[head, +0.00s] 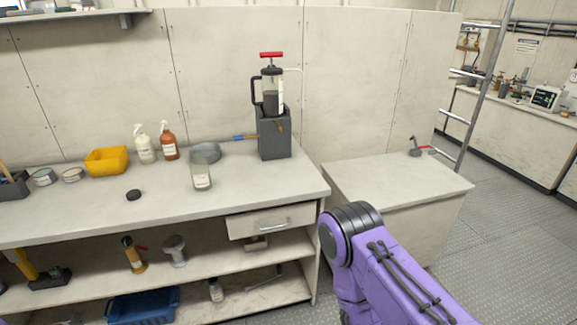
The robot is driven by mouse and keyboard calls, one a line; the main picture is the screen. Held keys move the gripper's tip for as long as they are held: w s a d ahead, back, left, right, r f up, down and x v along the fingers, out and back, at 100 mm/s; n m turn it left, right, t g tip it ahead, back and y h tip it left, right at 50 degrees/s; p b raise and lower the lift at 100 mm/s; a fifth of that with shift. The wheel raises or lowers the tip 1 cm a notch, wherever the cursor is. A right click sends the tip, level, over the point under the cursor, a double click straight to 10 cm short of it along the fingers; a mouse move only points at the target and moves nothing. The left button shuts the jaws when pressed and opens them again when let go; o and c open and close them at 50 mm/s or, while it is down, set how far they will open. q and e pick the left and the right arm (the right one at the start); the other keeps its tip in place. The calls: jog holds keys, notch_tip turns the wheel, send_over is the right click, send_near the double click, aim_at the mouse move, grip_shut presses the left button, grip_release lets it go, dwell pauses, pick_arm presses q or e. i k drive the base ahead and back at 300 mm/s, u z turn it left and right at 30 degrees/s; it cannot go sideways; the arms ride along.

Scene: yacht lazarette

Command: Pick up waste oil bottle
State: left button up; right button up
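A squat, translucent grey-green bottle (201,175) with a white label stands upright near the front of the bench. It may be the waste oil bottle, but its label is too small to read. A black round cap (134,195) lies apart on the bench to its left. A smaller bottle (216,290) with a pale label stands on the lower shelf. Only a purple link of my arm shows at the lower right. Neither gripper is in view.
A red-handled pump (272,90) stands on a dark grey block (274,135) to the right. Spray bottles (168,142) and a yellow bin (106,160) stand left. The bench front (250,198) is clear; a drawer (270,222) sits below.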

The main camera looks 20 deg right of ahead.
aim_at(198, 165)
jog(key=z, duration=0.8)
jog(key=i, duration=0.4)
jog(key=u, duration=0.05)
